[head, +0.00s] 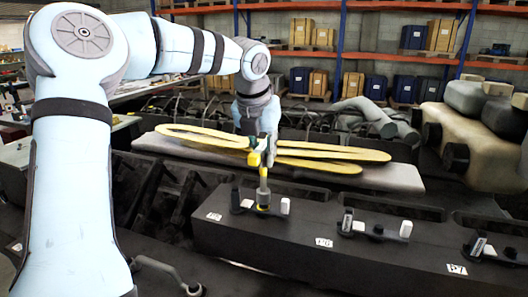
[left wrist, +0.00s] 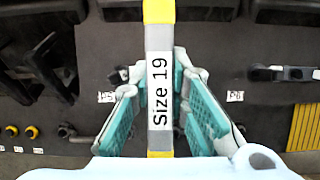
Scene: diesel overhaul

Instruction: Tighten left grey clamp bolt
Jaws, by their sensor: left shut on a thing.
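My left gripper (head: 262,150) is shut on an upright tool with a yellow and grey shaft (head: 263,180). In the left wrist view the tool (left wrist: 160,45) carries the label "Size 19" and stands between the teal finger pads of the gripper (left wrist: 161,90). The tool's lower end, with a yellow ring, is down at the leftmost clamp (head: 247,204) on the dark block (head: 310,255). My right gripper is out of view.
Two more clamps, a middle one (head: 375,230) and a right one (head: 490,248), stand along the block. Behind lies a grey slab (head: 400,180) with yellow looped parts (head: 345,153). Large beige cylindrical parts (head: 462,130) stand at the right. Shelves with boxes are far back.

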